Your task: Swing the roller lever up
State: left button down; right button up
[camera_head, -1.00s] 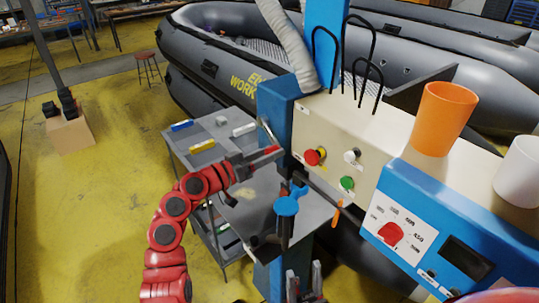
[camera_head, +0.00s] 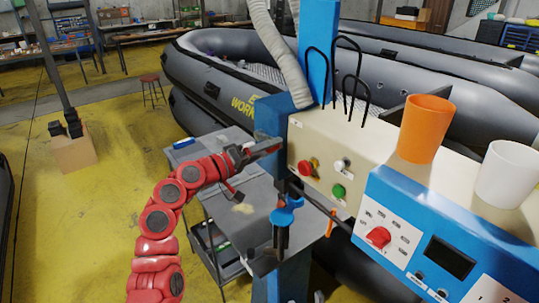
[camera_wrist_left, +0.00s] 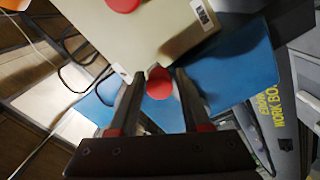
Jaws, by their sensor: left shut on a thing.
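The roller lever's round red knob (camera_wrist_left: 159,83) shows between the fingers of my left gripper (camera_wrist_left: 158,95) in the left wrist view. In the head view my left gripper (camera_head: 258,151) is at the left end of the welding machine's beige housing (camera_head: 342,146), beside the blue column. It is shut on the lever, and its fingers and the column hide most of the lever's shaft. Only a small grey tip of what looks like my right gripper (camera_head: 318,296) shows at the bottom edge, so its jaws cannot be judged.
Red and green buttons (camera_head: 338,191) sit on the housing right of my left gripper. A blue clamp handle (camera_head: 286,212) stands below it. A grey cart (camera_head: 228,267) is under the arm. Orange (camera_head: 424,128) and white (camera_head: 507,174) cups stand on the machine. Grey boats lie behind.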

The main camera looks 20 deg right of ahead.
pick_arm(q)
jog(key=r+n+p, duration=0.1)
jog(key=r+n, duration=0.1)
jog(key=n, duration=0.1)
jog(key=w+r+n+p, duration=0.1)
jog(key=shift+w+a+r+n+p, duration=0.1)
jog(key=shift+a+r+n+p, duration=0.2)
jog(key=shift+r+p, duration=0.05)
jog(key=shift+w+a+r+n, duration=0.2)
jog(key=shift+r+n, duration=0.1)
jog(key=shift+n, duration=0.3)
jog(key=shift+r+p, duration=0.15)
jog(key=shift+p, duration=0.15)
jog(key=c, duration=0.8)
grip_release()
jog(key=shift+c, duration=0.2)
jog(key=o, duration=0.3)
jog(key=shift+w, duration=0.1)
jog(key=shift+w+f, duration=0.1)
jog(key=shift+f, duration=0.15)
jog(key=shift+d, duration=0.1)
jog(key=shift+f, duration=0.1)
